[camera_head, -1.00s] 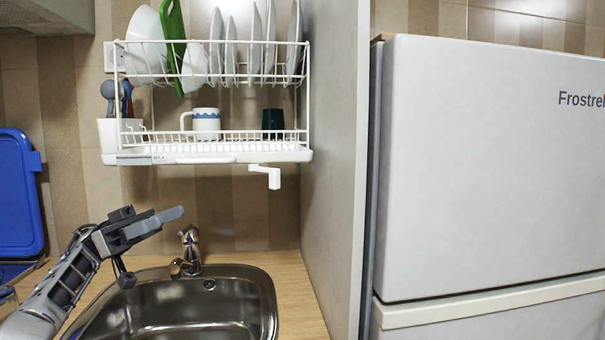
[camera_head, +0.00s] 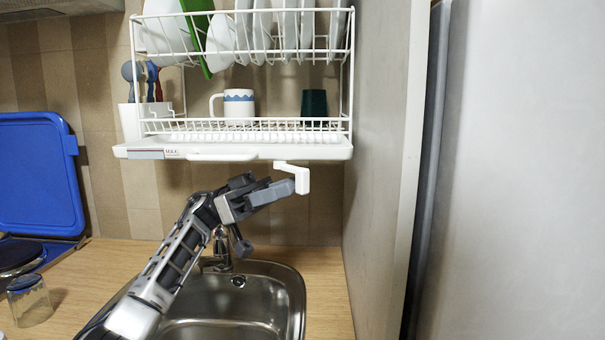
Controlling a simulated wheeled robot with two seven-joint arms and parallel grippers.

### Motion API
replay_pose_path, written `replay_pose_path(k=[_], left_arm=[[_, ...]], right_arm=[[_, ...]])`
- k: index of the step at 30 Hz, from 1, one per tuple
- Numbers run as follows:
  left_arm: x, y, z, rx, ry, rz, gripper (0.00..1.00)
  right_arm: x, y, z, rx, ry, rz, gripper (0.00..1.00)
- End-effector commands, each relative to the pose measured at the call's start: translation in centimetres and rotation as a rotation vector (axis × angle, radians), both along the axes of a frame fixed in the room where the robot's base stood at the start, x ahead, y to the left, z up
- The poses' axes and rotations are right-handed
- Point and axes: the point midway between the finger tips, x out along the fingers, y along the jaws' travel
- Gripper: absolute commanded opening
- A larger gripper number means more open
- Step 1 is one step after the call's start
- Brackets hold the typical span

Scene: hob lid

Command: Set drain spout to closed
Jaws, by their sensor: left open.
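The drain spout (camera_head: 302,178) is a small white angled piece under the right part of the white dish rack's drip tray (camera_head: 240,152). It sticks out below the tray and its end hangs down. My left gripper (camera_head: 268,216) is open, its fingers spread apart, above the sink and below the tray. Its upper finger reaches right, and its tip overlaps or lies very close to the spout's hanging end; I cannot tell whether they touch. Nothing is held. My right gripper is out of view.
A metal sink (camera_head: 284,284) with a tap (camera_head: 221,250) lies below. The rack holds plates, a white mug (camera_head: 239,104) and a dark green cup (camera_head: 314,103). A grey side panel (camera_head: 385,180) stands close on the right. A glass (camera_head: 29,300) stands at the left.

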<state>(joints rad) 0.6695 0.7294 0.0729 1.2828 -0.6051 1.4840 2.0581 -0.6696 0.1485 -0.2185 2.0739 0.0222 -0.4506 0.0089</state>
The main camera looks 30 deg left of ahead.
Motion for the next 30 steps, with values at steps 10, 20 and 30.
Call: replay_pose_path(k=[10, 20, 30], left_arm=[[0.5, -2.9, 1.3, -0.001, 0.000, 0.001, 0.42], [0.5, -3.0, 1.3, 0.000, 0.000, 0.001, 0.23], [0.5, -3.0, 1.3, 0.001, 0.002, 0.011, 0.00]], right_arm=[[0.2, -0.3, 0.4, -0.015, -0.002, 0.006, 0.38], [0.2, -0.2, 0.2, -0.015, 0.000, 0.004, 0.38], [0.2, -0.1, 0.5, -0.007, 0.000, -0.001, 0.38]])
